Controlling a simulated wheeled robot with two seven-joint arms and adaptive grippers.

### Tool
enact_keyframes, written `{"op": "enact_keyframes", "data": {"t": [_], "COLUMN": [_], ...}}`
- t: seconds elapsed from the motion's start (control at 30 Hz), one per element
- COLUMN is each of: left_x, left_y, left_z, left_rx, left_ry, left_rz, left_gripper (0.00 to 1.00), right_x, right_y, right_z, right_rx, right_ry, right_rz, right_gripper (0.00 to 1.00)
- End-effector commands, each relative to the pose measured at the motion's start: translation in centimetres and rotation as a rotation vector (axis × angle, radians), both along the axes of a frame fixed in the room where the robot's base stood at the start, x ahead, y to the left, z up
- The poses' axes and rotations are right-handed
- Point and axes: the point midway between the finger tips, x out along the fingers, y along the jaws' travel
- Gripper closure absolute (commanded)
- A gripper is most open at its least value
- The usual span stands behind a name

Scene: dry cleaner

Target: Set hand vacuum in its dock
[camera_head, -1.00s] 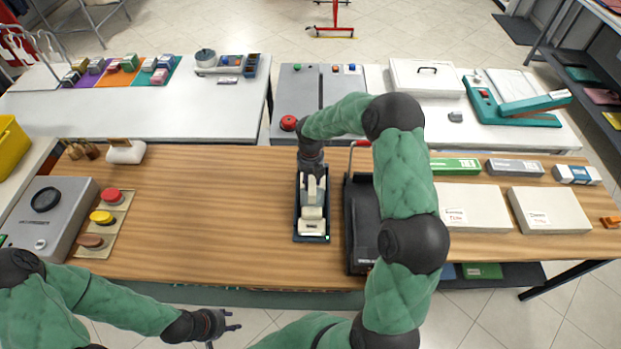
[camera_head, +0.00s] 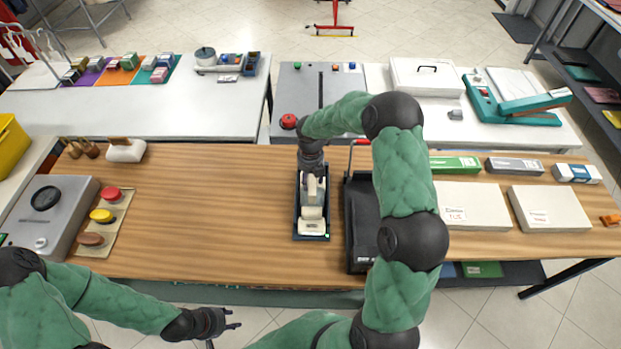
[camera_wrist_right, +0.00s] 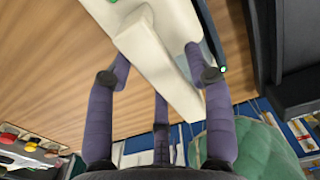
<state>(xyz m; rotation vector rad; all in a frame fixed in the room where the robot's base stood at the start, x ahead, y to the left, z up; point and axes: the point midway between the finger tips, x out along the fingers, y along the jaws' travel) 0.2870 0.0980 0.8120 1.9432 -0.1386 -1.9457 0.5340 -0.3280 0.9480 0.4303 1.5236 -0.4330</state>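The hand vacuum (camera_head: 311,214) is cream-coloured and lies inside its dark dock (camera_head: 299,236) on the wooden counter. A small green light shows at the dock's near right corner. My right gripper (camera_head: 313,184) is over the far part of the vacuum. In the right wrist view its fingertips (camera_wrist_right: 157,54) lie on either side of the cream vacuum body (camera_wrist_right: 158,55); whether they press on it cannot be told. My left gripper (camera_head: 238,318) is open and empty, in front of the counter's near edge.
A black bin-like unit (camera_head: 358,253) stands close to the right of the dock, partly behind my right arm. A grey device (camera_head: 62,230) and a board with coloured knobs (camera_head: 108,232) are at left. The counter between them and the dock is clear.

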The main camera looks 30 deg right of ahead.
Motion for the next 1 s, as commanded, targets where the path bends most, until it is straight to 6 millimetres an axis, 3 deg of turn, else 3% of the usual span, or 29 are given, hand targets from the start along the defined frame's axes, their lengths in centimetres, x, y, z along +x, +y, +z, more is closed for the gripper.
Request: {"op": "enact_keyframes", "data": {"t": [0.3, 0.47, 1.0], "left_x": [0.0, 0.0, 0.0], "left_y": [0.0, 0.0, 0.0], "left_z": [0.0, 0.0, 0.0], "left_rx": [0.000, 0.000, 0.000], "left_ry": [0.000, 0.000, 0.000], "left_rz": [0.000, 0.000, 0.000], "left_gripper": [0.60, 0.60, 0.60], "right_x": [-0.2, -0.1, 0.0], "right_y": [0.1, 0.1, 0.1], "right_z": [-0.2, 0.7, 10.2], "right_rx": [0.001, 0.000, 0.000], "right_ry": [0.006, 0.002, 0.000], "right_rz": [0.002, 0.002, 0.001], "right_gripper": [0.35, 0.35, 0.35]}}
